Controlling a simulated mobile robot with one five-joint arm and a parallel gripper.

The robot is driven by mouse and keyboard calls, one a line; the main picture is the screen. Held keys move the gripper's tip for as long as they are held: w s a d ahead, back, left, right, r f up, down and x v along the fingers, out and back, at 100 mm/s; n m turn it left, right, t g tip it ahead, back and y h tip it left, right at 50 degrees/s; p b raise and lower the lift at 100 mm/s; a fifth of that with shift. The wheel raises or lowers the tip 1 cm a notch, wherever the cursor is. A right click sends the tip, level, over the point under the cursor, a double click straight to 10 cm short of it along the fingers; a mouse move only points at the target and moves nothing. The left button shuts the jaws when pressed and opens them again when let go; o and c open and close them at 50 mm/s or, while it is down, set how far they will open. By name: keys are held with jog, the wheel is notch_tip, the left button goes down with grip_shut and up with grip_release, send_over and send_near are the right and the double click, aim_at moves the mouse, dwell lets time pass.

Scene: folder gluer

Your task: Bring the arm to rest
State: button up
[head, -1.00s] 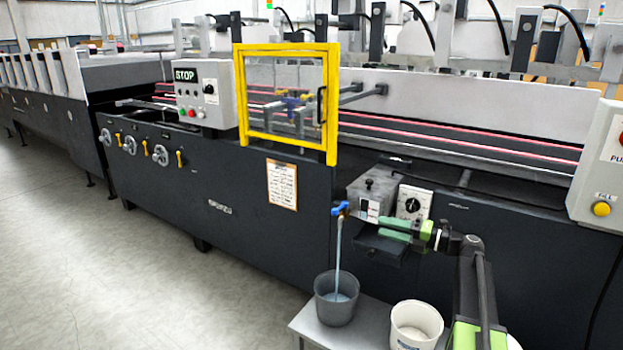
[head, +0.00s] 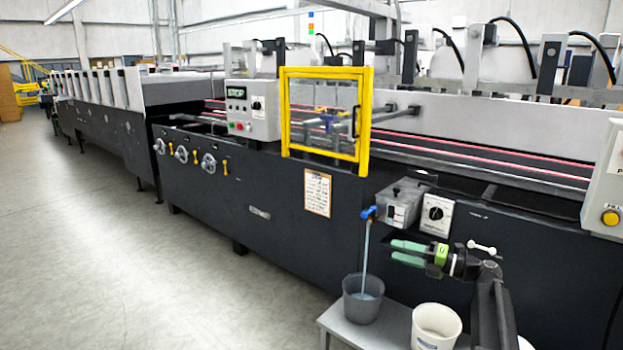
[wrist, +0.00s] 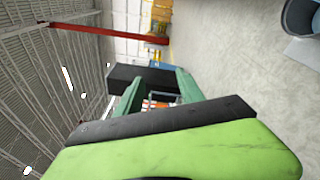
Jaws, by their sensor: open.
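My gripper (head: 393,252) is in front of the dark machine side, below the dial box and to the right of the blue tap. Its green fingers point left, apart and empty, touching nothing that I can see. In the wrist view my gripper (wrist: 157,95) also shows open, with nothing between its fingers. My arm is bent, its dark link rising at the lower right of the head view.
The yellow-framed guard (head: 365,120) is upright. Open floor (head: 120,260) lies to the left.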

jog(key=a+r+y, duration=0.2)
jog(key=a+r, duration=0.1)
jog(key=a, duration=0.8)
jog(key=w+r+m+t+h, duration=0.5)
jog(key=w+m+t+h, duration=0.15)
jog(key=m+t, duration=0.45)
jog(key=s+d+f+m+g+h, duration=0.2)
jog(key=d+f+m+g+h, duration=0.1)
jog(key=f+m+h, duration=0.5)
jog(key=s+d+f+m+g+h, duration=0.35)
jog(key=f+m+h, duration=0.25)
jog(key=f+m, duration=0.35)
jog(key=s+a+f+m+g+y, duration=0.1)
jog(key=s+a+f+m+g, duration=0.15)
jog(key=s+f+g, duration=0.65)
jog(key=s+a+f+m+g+y, duration=0.2)
jog(key=s+f+m+g, duration=0.3)
jog(key=s, duration=0.8)
notch_tip(320, 180, up, 28)
jog(key=s+n+p, duration=0.1)
jog(key=s+p, duration=0.1)
jog(key=p, duration=2.6)
jog(key=shift+a+p, duration=0.3)
